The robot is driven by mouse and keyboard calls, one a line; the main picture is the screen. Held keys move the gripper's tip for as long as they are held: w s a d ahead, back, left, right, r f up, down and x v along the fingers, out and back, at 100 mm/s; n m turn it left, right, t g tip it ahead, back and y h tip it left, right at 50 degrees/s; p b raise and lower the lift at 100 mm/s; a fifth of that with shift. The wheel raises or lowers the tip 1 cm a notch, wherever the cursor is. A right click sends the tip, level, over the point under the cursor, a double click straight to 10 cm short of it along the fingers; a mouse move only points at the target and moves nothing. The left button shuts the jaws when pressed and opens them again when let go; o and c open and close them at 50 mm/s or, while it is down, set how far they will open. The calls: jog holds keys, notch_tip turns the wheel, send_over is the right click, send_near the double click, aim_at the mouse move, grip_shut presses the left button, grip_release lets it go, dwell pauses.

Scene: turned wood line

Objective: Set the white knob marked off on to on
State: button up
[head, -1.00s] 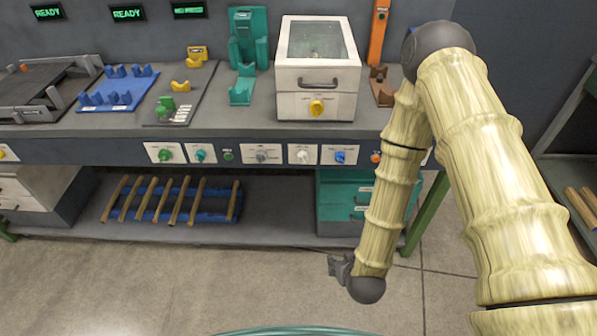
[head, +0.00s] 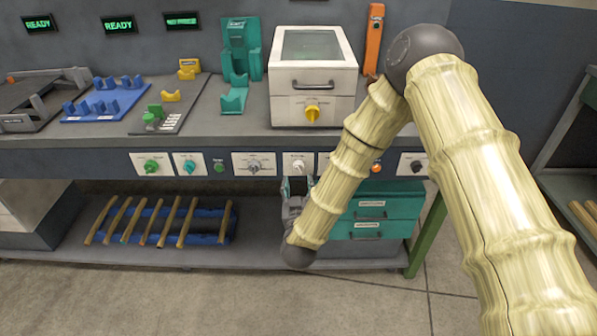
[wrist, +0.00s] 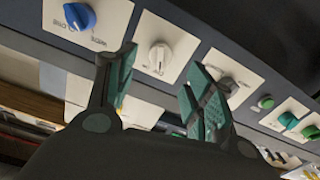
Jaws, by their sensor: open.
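The white knob (head: 298,166) sits on a white plate in the bench's front panel in the head view. It also shows in the wrist view (wrist: 158,57), on its plate just beyond and between my fingertips. Its markings are too small to read. My gripper (head: 291,186) is open and empty, just below the white knob in the head view. In the wrist view my gripper (wrist: 160,75) has its two teal-padded fingers spread, apart from the knob.
Neighbouring controls are a grey knob (head: 254,167) and a blue knob (wrist: 80,17). Further along are a teal knob (head: 188,167) and a green knob (head: 151,167). A white box with a yellow knob (head: 312,114) stands above. Teal drawers (head: 385,212) stand under the bench.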

aim_at(298, 171)
jog(key=shift+w, duration=3.45)
jog(key=c, duration=1)
